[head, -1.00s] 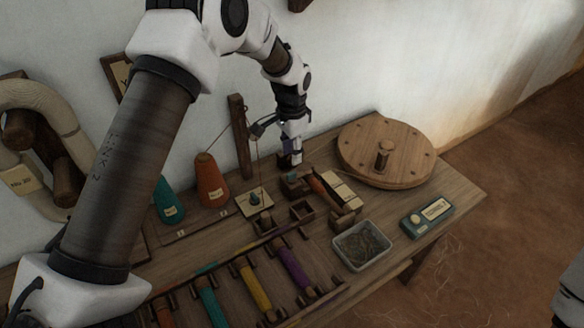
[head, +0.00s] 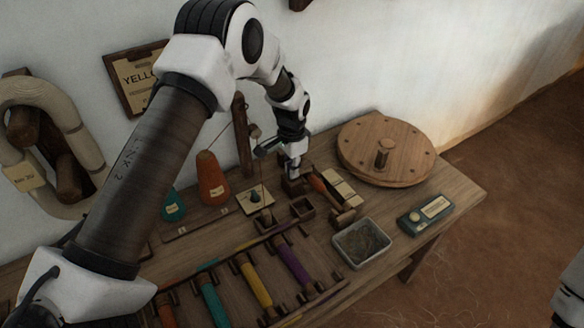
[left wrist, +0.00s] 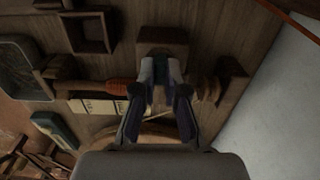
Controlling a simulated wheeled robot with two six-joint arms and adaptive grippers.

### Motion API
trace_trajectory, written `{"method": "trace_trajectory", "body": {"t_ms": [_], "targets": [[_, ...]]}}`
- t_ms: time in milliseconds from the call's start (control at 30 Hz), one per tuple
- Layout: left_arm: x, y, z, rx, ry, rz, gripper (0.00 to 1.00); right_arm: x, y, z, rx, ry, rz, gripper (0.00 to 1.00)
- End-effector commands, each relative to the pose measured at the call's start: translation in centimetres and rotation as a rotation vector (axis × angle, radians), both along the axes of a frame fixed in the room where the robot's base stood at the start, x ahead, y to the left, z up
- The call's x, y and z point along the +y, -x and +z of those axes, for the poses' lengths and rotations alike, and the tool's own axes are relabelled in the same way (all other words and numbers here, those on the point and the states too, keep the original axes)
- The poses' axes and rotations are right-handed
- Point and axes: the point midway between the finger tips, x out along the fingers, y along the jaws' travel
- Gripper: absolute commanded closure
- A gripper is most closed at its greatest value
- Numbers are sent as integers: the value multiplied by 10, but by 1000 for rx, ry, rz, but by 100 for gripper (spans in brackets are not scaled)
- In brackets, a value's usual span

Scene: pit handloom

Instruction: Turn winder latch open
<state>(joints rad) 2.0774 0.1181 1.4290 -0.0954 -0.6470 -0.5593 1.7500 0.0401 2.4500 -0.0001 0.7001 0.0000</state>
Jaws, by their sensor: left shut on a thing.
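The winder stands at the back of the bench, with an orange bobbin (head: 318,185) between wooden blocks. The bobbin also shows in the left wrist view (left wrist: 122,87). My left gripper (head: 294,174) points down at the winder's wooden end block (head: 293,187), left of the bobbin. In the left wrist view my left gripper (left wrist: 160,72) has its fingers closed together on a small part beside a wooden block (left wrist: 164,38). That part, apparently the winder latch, is mostly hidden by the fingers, so its angle cannot be told. My right gripper is out of view.
A round wooden wheel (head: 408,150) stands right of the winder. A grey tray (head: 362,243) and a teal box (head: 425,215) lie in front. An orange cone (head: 212,180) and a wooden post (head: 242,140) stand to the left. Several coloured bobbins (head: 255,285) line the front.

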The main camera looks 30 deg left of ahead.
Motion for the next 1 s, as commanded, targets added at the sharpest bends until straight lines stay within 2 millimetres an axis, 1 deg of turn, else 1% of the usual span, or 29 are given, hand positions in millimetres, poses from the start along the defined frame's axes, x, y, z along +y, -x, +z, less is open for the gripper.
{"method": "trace_trajectory", "body": {"t_ms": [233, 467, 667, 1000], "targets": [[0, 0, 0, 1, 0, 24, 100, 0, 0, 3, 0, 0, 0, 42], [0, 1, 1, 2, 0, 122, 100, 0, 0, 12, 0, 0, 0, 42], [0, 1, 2, 3, 0, 274, 100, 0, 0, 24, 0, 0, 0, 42], [0, 1, 2, 3, 0, 595, 100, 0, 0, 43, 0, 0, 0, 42]]}}
